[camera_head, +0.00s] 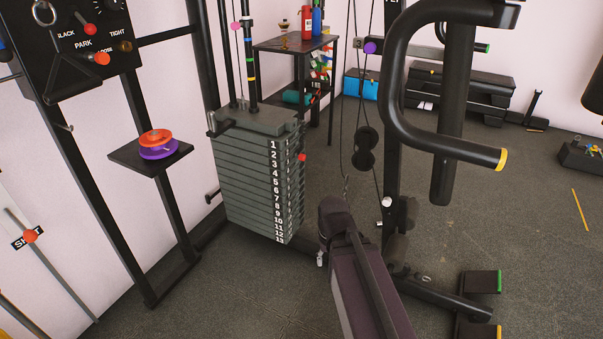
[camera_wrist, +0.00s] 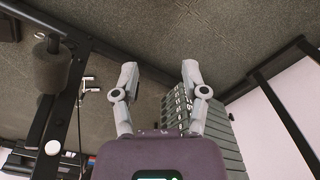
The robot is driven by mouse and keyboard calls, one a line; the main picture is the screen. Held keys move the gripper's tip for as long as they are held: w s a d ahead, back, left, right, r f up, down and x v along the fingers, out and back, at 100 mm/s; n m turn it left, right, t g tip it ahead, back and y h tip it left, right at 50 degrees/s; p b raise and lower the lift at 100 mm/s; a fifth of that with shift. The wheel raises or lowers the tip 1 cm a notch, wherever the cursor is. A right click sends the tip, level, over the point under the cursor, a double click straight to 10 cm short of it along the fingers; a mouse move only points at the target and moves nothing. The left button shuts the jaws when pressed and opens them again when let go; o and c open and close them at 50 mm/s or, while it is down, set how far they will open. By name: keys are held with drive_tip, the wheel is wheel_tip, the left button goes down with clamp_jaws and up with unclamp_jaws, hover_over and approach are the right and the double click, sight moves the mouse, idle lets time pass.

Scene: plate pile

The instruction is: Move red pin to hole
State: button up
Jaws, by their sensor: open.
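The weight stack (camera_head: 245,180) of grey plates numbered from 1 at the top stands left of centre in the head view. A red pin (camera_head: 302,157) sticks out of its right side near the upper plates; I cannot tell which plate exactly. The stack also shows at the right of the wrist view (camera_wrist: 225,140), where I cannot make out the pin. My gripper (camera_wrist: 160,75) is open, with two grey fingers apart and nothing seen between them. In the head view, my arm mostly hides it, right of the stack's lower end; a small grey tip (camera_head: 320,259) shows.
Black machine posts and a curved handle (camera_head: 400,90) stand to the right. A small shelf with orange and purple discs (camera_head: 158,152) is at left. A dark table (camera_head: 292,44) with bottles stands behind. Floor is open in front of the stack.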

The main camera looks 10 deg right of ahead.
drive_tip(key=shift+d, duration=0.1)
drive_tip(key=o, duration=0.3)
drive_tip(key=shift+w, duration=0.1)
drive_tip(key=w+a+r+m+t+y+b, duration=0.1)
drive_tip(key=w+a+m+t+y+b, duration=0.2)
drive_tip(key=w, duration=0.6)
drive_tip(key=w+a+r+m+t+y+b, duration=0.1)
drive_tip(key=w+a+t+b, duration=0.2)
drive_tip(key=w+a+t, duration=0.45)
drive_tip(key=w+a+r+m+t+y+b, duration=0.1)
drive_tip(key=w+m+t+y+b, duration=0.2)
drive_tip(key=w, duration=0.7)
drive_tip(key=m+t+h+b, duration=0.4)
drive_tip(key=m+h+b, duration=0.3)
drive_tip(key=m+h, duration=0.65)
approach(302, 159)
drive_tip(key=shift+w+d+m+y, duration=0.15)
drive_tip(key=shift+d+m+y, duration=0.25)
drive_tip(key=shift+m+y, duration=0.35)
drive_tip(key=shift+w, duration=0.25)
drive_tip(key=shift+x, duration=5.25)
